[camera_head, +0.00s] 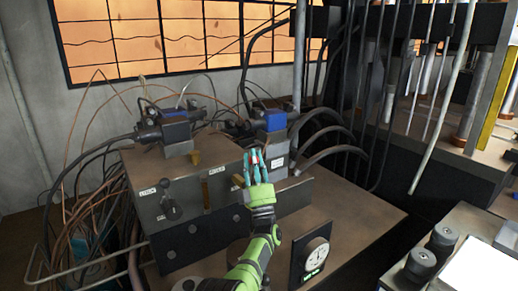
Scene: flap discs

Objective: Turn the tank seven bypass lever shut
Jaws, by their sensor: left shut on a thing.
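My left gripper (255,158) has teal fingers and reaches up over the top front edge of a brown metal tank block (215,225). It is shut on a small red-and-white part (254,159), mostly hidden by the fingers. I cannot tell whether this part belongs to the bypass lever. A short yellowish piece (237,181) shows just left of the gripper. A dark lever or knob (169,208) with a white label (147,192) is on the block's left front. I cannot read which one is tank seven. My right gripper is not in view.
Blue-topped valves (275,121) with thick black hoses stand behind the gripper. Copper tubes and cables (85,215) crowd the left. A console with black knobs (420,262) is at the lower right.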

